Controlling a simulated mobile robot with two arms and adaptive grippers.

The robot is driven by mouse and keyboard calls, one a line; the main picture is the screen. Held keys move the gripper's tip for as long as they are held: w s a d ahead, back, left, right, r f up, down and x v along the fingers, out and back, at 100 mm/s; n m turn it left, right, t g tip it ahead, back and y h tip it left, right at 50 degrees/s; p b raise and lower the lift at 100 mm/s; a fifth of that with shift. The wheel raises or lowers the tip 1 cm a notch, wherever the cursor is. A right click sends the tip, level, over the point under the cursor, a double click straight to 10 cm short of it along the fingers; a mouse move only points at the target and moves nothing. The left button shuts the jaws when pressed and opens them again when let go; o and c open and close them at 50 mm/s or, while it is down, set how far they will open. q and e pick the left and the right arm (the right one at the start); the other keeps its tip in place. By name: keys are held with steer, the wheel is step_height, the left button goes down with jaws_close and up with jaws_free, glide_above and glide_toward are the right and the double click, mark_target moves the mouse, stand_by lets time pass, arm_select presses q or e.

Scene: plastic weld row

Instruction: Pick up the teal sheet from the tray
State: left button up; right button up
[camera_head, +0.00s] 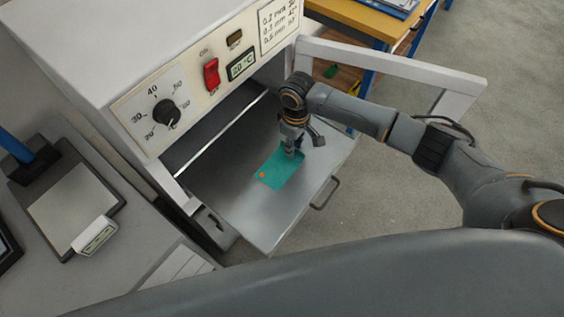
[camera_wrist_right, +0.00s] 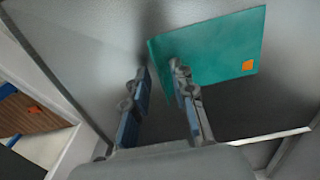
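The teal sheet (camera_head: 280,171) lies on the metal tray (camera_head: 258,217) pulled out of the white oven. It has a small orange mark near one corner. My right gripper (camera_head: 290,148) points down over the sheet's far end. In the wrist view the fingers of the right gripper (camera_wrist_right: 161,72) are apart, with the sheet's edge between them and one finger over the sheet. I cannot tell whether they touch it. My left gripper is not in view.
The white oven (camera_head: 130,60) has a dial, red switch and display; its open door (camera_head: 400,62) stands behind my right arm. A dark scale (camera_head: 75,205) with a pale plate is on the left bench. A yellow bench (camera_head: 365,18) is at the back.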

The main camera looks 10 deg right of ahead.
jaws_close()
steer(key=shift+r, duration=0.1)
